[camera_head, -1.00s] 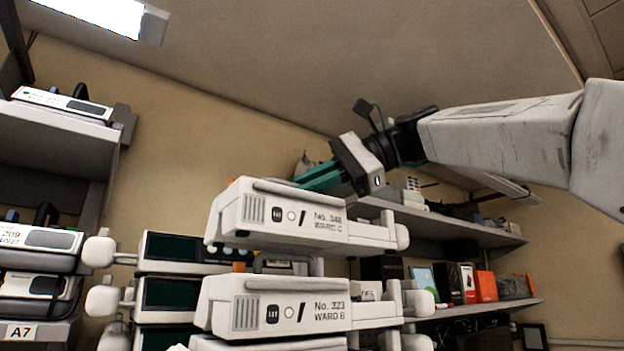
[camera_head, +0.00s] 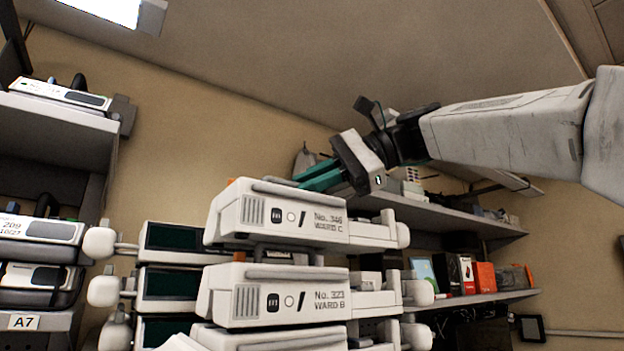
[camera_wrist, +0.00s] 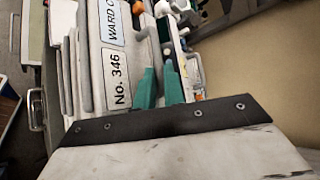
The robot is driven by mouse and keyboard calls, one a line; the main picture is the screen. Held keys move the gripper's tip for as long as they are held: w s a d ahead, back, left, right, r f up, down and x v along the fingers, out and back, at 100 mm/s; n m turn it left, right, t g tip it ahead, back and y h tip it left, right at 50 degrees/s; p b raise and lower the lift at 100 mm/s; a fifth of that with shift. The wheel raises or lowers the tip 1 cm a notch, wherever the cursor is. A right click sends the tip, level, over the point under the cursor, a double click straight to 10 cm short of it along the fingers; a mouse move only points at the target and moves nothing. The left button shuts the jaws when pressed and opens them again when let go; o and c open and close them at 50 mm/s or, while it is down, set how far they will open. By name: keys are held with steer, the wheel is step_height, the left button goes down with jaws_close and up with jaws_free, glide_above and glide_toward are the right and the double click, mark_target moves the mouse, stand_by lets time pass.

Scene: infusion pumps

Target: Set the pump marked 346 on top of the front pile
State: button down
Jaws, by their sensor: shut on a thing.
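My gripper (camera_head: 312,178) reaches in from the right with teal fingers at the top of pump 346. In the wrist view, the fingers (camera_wrist: 160,85) are shut on pump 346 (camera_wrist: 115,65) beside its number label. The exact grip point is partly hidden.
Behind the front pile stands another stack of pumps with dark screens (camera_head: 172,237). A left shelf (camera_head: 50,115) holds more pumps. A wall shelf (camera_head: 440,222) with boxes lies behind my gripper.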

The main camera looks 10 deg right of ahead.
steer(key=shift+f, duration=1.1)
stand_by(0.9)
steer(key=c, duration=1.4)
jaws_free()
steer(key=shift+s, duration=0.1)
steer(key=shift+f, duration=0.1)
steer(key=v, duration=0.8)
